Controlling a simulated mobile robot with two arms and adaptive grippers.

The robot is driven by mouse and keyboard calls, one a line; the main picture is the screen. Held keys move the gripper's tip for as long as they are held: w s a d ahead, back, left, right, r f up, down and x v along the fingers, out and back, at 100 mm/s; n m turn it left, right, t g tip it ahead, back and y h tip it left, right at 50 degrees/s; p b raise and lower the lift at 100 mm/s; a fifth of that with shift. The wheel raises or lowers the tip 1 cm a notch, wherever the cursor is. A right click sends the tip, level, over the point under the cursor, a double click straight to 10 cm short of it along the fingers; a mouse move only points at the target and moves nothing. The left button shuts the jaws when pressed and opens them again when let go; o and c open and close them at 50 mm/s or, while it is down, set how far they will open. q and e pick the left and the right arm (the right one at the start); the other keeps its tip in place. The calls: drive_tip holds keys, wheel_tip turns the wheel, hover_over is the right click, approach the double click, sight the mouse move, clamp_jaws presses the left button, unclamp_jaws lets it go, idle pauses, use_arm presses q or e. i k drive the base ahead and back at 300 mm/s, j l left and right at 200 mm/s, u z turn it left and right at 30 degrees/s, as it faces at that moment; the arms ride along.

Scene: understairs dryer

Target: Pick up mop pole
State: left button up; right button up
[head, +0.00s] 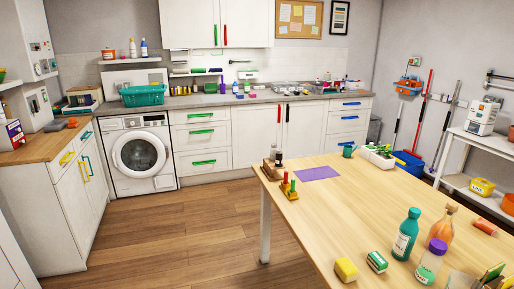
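Several long cleaning poles lean upright against the right wall in the back right corner. One is a red pole (424,105), and one is a dark pole (447,122) to its right. A thinner pole (397,122) stands at the left, partly below an orange and blue wall-mounted item (409,86). I cannot tell for sure which of them is the mop pole. Their lower ends are near a blue bucket (408,163) and partly hidden behind the table. Neither of my grippers shows in the head view.
A large wooden table (345,215) holding bottles, sponges and a planter stands between me and the poles. A white shelf rack (475,140) stands at the right wall. The wooden floor (200,225) is clear at the left of the table, before the washing machine (139,153).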

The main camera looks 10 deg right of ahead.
sight(449, 114)
drive_tip(key=i+j+u, duration=0.2)
drive_tip(key=i, duration=1.1)
drive_tip(key=i+j+u, duration=0.2)
drive_tip(key=i, duration=1.15)
drive_tip(key=i+z, duration=0.1)
drive_tip(key=i, duration=0.65)
drive_tip(key=i+j, duration=0.1)
drive_tip(key=i, duration=0.6)
drive_tip(key=i+j+z, duration=0.15)
drive_tip(key=i, duration=0.6)
drive_tip(key=i+l+z, duration=0.15)
drive_tip(key=i+z, duration=0.6)
drive_tip(key=z, duration=0.2)
drive_tip(key=i+j+z, duration=0.15)
drive_tip(key=i+z, duration=0.35)
drive_tip(key=i+l+z, duration=0.2)
drive_tip(key=i+z, duration=0.7)
drive_tip(key=i+j+z, duration=0.1)
drive_tip(key=i+z, duration=0.35)
drive_tip(key=i+j+z, duration=0.25)
drive_tip(key=i, duration=0.2)
drive_tip(key=i+j+z, duration=0.2)
drive_tip(key=i, duration=0.25)
drive_tip(key=i+j+z, duration=0.2)
drive_tip(key=i, duration=0.4)
drive_tip(key=i+l, duration=0.05)
